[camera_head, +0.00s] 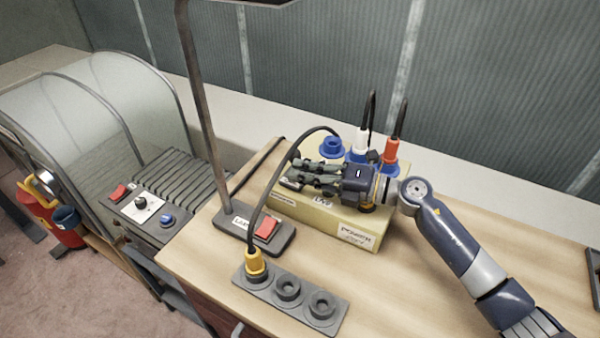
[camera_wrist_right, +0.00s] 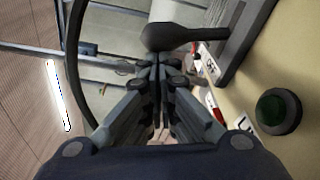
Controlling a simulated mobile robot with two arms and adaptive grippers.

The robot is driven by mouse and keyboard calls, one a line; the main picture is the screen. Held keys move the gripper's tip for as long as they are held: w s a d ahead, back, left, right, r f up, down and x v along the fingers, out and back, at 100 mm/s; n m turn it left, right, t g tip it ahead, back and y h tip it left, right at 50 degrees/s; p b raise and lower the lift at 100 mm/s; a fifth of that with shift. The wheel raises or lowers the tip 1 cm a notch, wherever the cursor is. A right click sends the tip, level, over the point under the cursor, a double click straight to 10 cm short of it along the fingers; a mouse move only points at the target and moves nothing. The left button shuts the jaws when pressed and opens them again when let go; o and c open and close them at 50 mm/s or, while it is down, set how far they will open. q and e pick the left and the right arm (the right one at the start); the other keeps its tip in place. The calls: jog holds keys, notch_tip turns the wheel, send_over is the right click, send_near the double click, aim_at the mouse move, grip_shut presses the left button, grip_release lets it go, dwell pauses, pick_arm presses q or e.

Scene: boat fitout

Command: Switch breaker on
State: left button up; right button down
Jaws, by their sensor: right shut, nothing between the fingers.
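A yellow power box (camera_head: 370,243) with white labels stands on the wooden table. My right gripper (camera_head: 291,174) reaches in from the right, lies low across the box's top and points left. Its fingers are shut and empty. My gripper hides part of the box top, and I cannot make out the breaker for certain. In the right wrist view the shut fingertips (camera_wrist_right: 158,62) show in the middle. A small red part with a white label (camera_wrist_right: 214,107) lies right of the fingers, and a dark green round knob (camera_wrist_right: 279,110) sits on the box. My left gripper is not in view.
Blue (camera_head: 332,147), white (camera_head: 360,142) and red (camera_head: 390,150) connectors stand behind my gripper. A lamp base with a red switch (camera_head: 267,229) and a grey socket strip (camera_head: 288,289) with a yellow plug (camera_head: 255,265) lie in front. A black cable arches near my fingers.

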aim_at(299, 154)
jog(key=w+m, duration=0.1)
jog(key=d+r+m+p, duration=0.1)
jog(key=shift+w+d+r+m+y, duration=0.1)
jog(key=shift+w+r+m+y, duration=0.2)
jog(key=shift+w+m, duration=0.1)
jog(key=shift+w+d+r+m+p, duration=0.1)
jog(key=shift+w+d+m+p, duration=0.3)
jog(key=shift+m, duration=0.4)
jog(key=shift+w+d+m, duration=0.35)
jog(key=shift+w+m, duration=0.3)
jog(key=shift+m, duration=0.4)
jog(key=shift+w+d+m, duration=0.35)
jog(key=shift+w+m, duration=0.25)
jog(key=shift+m, duration=0.45)
notch_tip(299, 154, up, 10)
jog(key=shift+w+r, duration=0.1)
